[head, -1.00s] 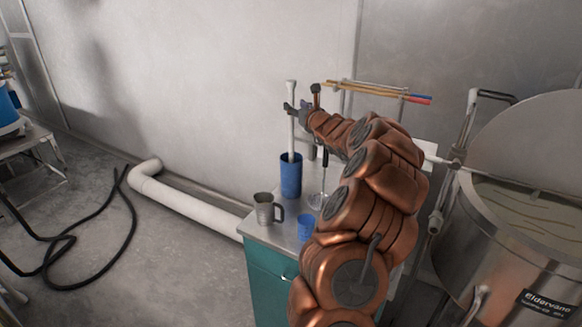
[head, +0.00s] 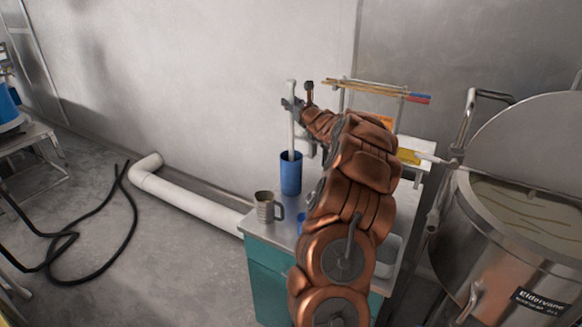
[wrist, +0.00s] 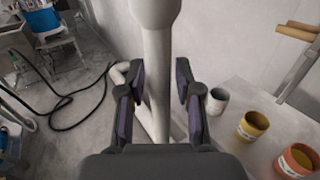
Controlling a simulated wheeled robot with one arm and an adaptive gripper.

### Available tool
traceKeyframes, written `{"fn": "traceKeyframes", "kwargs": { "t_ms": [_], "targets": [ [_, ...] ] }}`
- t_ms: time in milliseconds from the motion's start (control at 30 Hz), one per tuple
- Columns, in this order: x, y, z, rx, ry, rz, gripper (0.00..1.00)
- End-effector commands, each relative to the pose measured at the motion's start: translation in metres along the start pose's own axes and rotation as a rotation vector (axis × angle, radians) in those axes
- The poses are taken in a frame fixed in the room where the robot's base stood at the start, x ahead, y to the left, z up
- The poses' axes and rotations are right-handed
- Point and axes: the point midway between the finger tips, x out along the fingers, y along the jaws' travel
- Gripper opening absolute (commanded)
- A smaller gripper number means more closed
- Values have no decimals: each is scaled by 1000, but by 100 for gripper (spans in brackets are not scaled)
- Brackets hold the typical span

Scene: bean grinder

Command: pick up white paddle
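The white paddle (head: 291,132) stands upright in a tall blue cup (head: 291,177) on the metal-topped counter. Its lower end is hidden inside the cup. In the wrist view the paddle's shaft (wrist: 155,60) runs between the two fingers, with a gap on each side. My gripper (head: 292,103) is at the upper part of the paddle, reaching it from the right. In the wrist view the gripper (wrist: 159,100) is open, its fingers on either side of the shaft and not closed on it.
A metal mug (head: 266,208) stands in front of the blue cup. A small blue cup (head: 301,219) is partly hidden by my arm. A rack with rods (head: 375,88) stands behind, and a large metal vat (head: 510,245) is at right. The wall is close behind.

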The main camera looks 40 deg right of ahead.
Motion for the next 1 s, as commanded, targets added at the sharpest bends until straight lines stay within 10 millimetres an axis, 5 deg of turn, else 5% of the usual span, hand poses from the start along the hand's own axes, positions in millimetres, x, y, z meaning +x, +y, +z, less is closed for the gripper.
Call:
{"fn": "traceKeyframes", "kwargs": {
  "t_ms": [300,733,1000],
  "targets": [
    [0,0,0,0,0,0,0],
    [0,0,4,-1,-1,0,0],
    [0,0,48,-6,-6,2,0]
  ]
}}
